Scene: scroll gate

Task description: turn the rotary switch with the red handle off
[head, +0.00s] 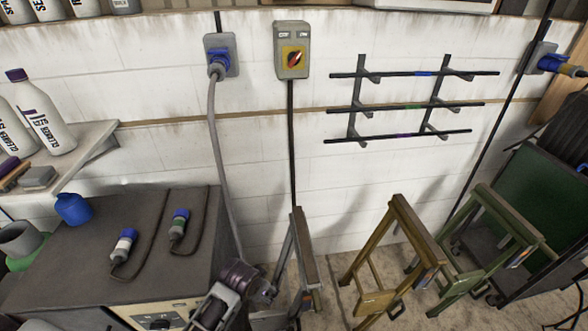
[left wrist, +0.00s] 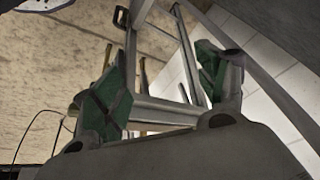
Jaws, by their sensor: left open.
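The rotary switch (head: 292,50) is a grey box high on the white wall in the head view. It has a yellow plate with a small red handle (head: 294,59) that looks slanted. Two small labels sit above the plate, apparently OFF at left and ON at right. My left gripper (head: 264,290) is low at the bottom middle of the head view, well below the switch and touching nothing I can make out. In the left wrist view its two green-padded fingers (left wrist: 165,85) are spread apart with nothing held between them. The switch is not visible there. My right gripper is not in view.
A blue plug in a socket (head: 221,58) with a hanging cable is left of the switch. A wall rack (head: 410,105) is to its right. A dark cabinet (head: 85,235) and several trestles (head: 392,255) stand below. The wall just beneath the switch is clear except for its black cable.

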